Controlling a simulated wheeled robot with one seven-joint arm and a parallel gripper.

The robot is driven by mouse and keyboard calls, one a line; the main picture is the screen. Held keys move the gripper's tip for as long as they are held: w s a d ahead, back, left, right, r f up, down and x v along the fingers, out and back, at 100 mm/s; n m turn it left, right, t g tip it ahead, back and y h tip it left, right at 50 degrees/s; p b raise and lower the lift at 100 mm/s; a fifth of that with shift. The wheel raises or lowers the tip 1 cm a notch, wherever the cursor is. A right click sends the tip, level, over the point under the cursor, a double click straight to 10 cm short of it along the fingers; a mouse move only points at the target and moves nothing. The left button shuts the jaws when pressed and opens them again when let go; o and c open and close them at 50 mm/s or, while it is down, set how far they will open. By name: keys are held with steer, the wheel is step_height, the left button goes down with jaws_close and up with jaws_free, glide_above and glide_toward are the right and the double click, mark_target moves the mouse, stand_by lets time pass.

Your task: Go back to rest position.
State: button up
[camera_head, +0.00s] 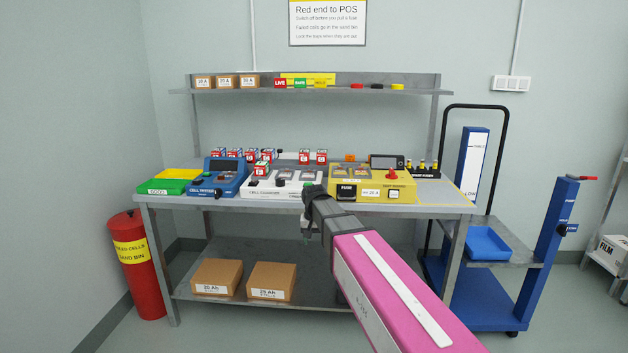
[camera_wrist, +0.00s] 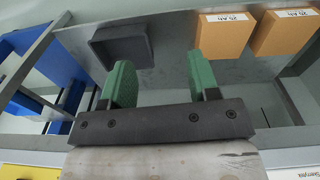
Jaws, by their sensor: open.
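My gripper (camera_head: 308,212) is in front of the workbench's front edge in the head view, with the pink and grey arm reaching to it from the lower right. In the wrist view my gripper (camera_wrist: 161,78) shows two green fingers spread apart with nothing between them. The arm hides part of the bench front and lower shelf in the head view.
The workbench (camera_head: 240,205) carries a white charger (camera_head: 283,187), a blue tester (camera_head: 215,183) and a yellow fuse station (camera_head: 372,186) close behind my gripper. Cardboard boxes (camera_head: 217,276) and a dark bin (camera_wrist: 122,48) are on the lower shelf. A blue trolley (camera_head: 485,298) stands right.

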steer(key=s+d+f, duration=1.5)
steer(key=s+d, duration=0.3)
steer(key=d, duration=0.1)
steer(key=shift+f+g, duration=0.3)
